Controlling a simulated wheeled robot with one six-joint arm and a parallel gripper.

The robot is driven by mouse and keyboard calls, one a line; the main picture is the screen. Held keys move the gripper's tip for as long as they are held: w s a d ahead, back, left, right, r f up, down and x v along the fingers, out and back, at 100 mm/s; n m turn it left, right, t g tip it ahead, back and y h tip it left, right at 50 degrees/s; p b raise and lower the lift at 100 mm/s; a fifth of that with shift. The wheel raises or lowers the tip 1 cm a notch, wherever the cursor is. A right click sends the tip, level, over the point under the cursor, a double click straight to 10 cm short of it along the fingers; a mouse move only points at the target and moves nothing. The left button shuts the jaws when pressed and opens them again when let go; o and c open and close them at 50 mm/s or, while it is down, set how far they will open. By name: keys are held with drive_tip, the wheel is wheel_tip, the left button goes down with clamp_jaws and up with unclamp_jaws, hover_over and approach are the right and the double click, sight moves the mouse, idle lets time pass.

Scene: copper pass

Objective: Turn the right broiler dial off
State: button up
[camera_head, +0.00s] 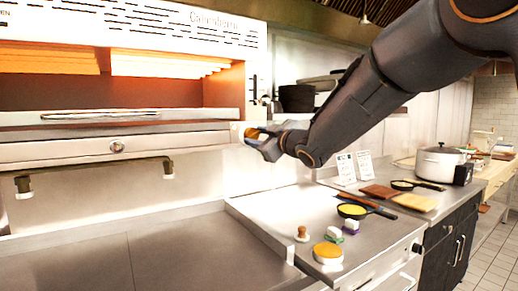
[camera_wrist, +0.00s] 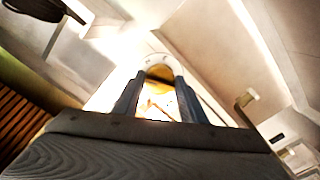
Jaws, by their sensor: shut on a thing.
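The broiler (camera_head: 60,152) stands at the upper left in the head view, its inside glowing orange. Its right dial (camera_head: 249,132) is at the right end of the front, small and partly hidden by my gripper (camera_head: 262,142). In the wrist view my gripper (camera_wrist: 158,100) has one finger on each side of the dial (camera_wrist: 160,73), which shows a dark orange top and a bright face. The fingers are shut on the dial. Its exact turn angle cannot be read. Another round knob (camera_head: 117,147) sits on the broiler front, apart from my gripper.
A handle bar (camera_head: 95,168) hangs below the broiler front. The steel counter (camera_head: 265,212) below holds a yellow-topped round item (camera_head: 328,252), a small pan (camera_head: 352,211) and boards (camera_head: 414,202). A pot (camera_head: 441,162) stands farther right. The flat surface at front left is clear.

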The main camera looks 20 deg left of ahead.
drive_tip(key=n+b, duration=0.7)
drive_tip(key=shift+f+b, duration=0.1)
drive_tip(key=shift+b, duration=0.25)
drive_tip(key=n+b, duration=0.4)
drive_tip(key=n, duration=0.1)
drive_tip(key=shift+n+b, duration=0.3)
drive_tip(key=shift+b, duration=0.05)
drive_tip(key=shift+r, duration=0.2)
drive_tip(key=o, duration=1.1)
drive_tip(key=shift+a, duration=0.1)
drive_tip(key=shift+c, duration=0.2)
drive_tip(key=shift+d, duration=0.2)
